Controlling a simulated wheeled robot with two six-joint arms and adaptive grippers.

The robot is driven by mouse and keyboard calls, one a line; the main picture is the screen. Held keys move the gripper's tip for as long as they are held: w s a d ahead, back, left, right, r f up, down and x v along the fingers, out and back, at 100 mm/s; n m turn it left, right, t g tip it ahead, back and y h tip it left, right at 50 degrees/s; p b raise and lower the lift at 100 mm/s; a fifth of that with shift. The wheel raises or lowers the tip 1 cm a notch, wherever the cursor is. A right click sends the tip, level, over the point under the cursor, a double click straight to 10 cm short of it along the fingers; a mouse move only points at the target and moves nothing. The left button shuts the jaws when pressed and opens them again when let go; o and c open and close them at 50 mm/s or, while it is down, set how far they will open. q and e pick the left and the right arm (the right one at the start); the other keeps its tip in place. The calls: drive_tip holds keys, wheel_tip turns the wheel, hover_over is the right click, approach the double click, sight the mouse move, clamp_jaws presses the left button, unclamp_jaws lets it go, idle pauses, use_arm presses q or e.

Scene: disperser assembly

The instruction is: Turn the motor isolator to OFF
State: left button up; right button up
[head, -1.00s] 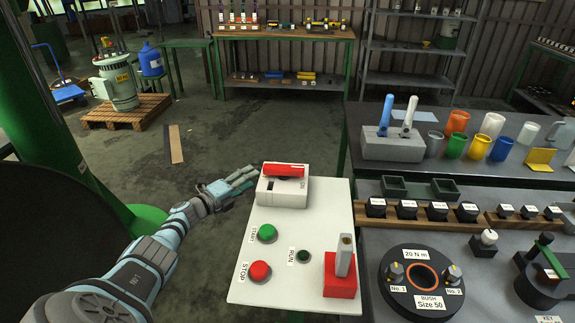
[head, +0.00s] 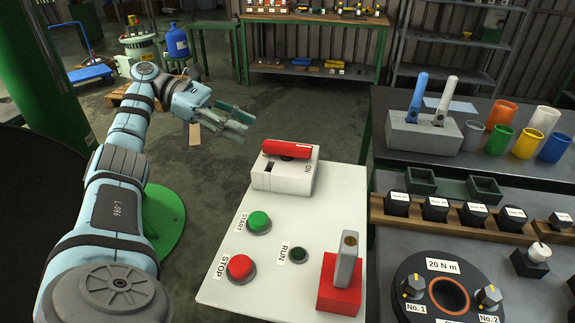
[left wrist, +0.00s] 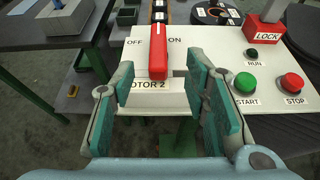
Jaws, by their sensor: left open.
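The motor isolator (head: 285,176) is a light grey box with a red handle (head: 287,149) on top, at the back left of the white panel. In the head view the handle lies left to right across the box. In the left wrist view the red handle (left wrist: 158,50) runs up and down the picture, with OFF printed left of it and ON right of it. My left gripper (head: 240,124) is open and empty, left of and above the isolator, apart from it. In the left wrist view the handle's near end appears in the gap between the fingers.
The white panel (head: 320,220) also bears a green START button (head: 259,222), a red STOP button (head: 240,267), a small RUN lamp (head: 298,254) and a red lock block (head: 340,292). A dark workbench with cups and parts stands to the right. Open floor lies behind the panel.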

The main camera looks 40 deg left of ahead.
sight(285, 144)
use_arm(q)
drive_tip(key=x, duration=1)
drive_tip(key=shift+w+d+b, duration=0.1)
drive_tip(key=shift+w+b, duration=0.05)
drive_tip(key=shift+b, duration=0.25)
drive_tip(key=shift+w+d+f, duration=0.3)
drive_tip(key=shift+w+d, duration=0.05)
drive_tip(key=shift+d, duration=0.1)
drive_tip(key=shift+c, duration=0.2)
clamp_jaws()
